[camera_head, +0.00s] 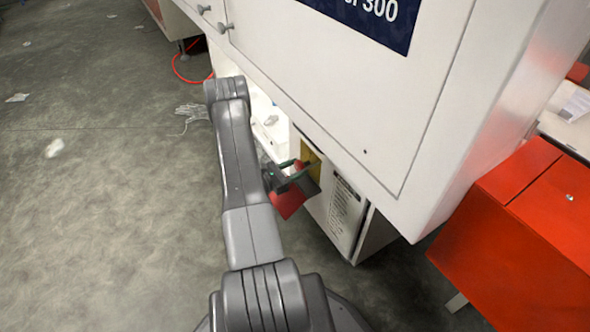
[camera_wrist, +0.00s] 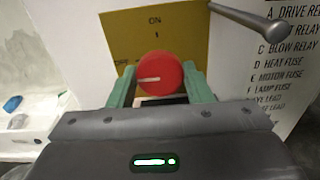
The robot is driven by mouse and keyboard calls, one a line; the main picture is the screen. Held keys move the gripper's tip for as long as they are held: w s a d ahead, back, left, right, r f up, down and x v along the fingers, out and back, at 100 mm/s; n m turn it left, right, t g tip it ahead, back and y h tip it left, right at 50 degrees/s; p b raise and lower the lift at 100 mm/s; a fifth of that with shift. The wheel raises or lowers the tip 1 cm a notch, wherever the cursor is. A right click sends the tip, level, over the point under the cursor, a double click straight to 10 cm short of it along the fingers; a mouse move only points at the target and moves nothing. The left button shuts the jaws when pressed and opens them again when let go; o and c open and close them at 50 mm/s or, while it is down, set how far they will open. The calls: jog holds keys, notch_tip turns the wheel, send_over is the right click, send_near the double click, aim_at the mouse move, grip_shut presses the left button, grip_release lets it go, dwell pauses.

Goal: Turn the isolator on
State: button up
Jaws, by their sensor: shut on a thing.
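The isolator is a round red knob (camera_wrist: 160,78) with a white line, on a yellow plate (camera_wrist: 128,32) fixed to the white cabinet. In the wrist view, the plate reads ON at the top, with a partly covered label at left. The knob's white line points left, toward that label, not up at ON. My gripper (camera_wrist: 161,82) has its green fingers on either side of the knob and is shut on it. In the head view, my gripper (camera_head: 298,172) is at the yellow plate (camera_head: 310,156); the knob cannot be made out clearly there.
A metal handle (camera_wrist: 250,20) juts out close to the right finger. A panel of printed text (camera_head: 345,215) is right of the plate. Floor at left is mostly clear.

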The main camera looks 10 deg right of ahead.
jog(key=shift+f, duration=0.1)
jog(key=m+b, duration=0.3)
jog(key=m, duration=0.1)
jog(key=shift+f+b, duration=0.15)
jog(key=shift+b, duration=0.15)
jog(key=m+b, duration=0.3)
jog(key=m, duration=0.1)
jog(key=shift+m+b, duration=0.35)
jog(key=shift+m, duration=0.05)
jog(key=m+b, duration=0.1)
jog(key=m, duration=0.2)
jog(key=shift+m, duration=0.3)
jog(key=m, duration=0.5)
jog(key=shift+r, duration=0.2)
jog(key=o, duration=1)
jog(key=p+v, duration=0.3)
jog(key=v, duration=1.1)
jog(key=shift+d, duration=0.1)
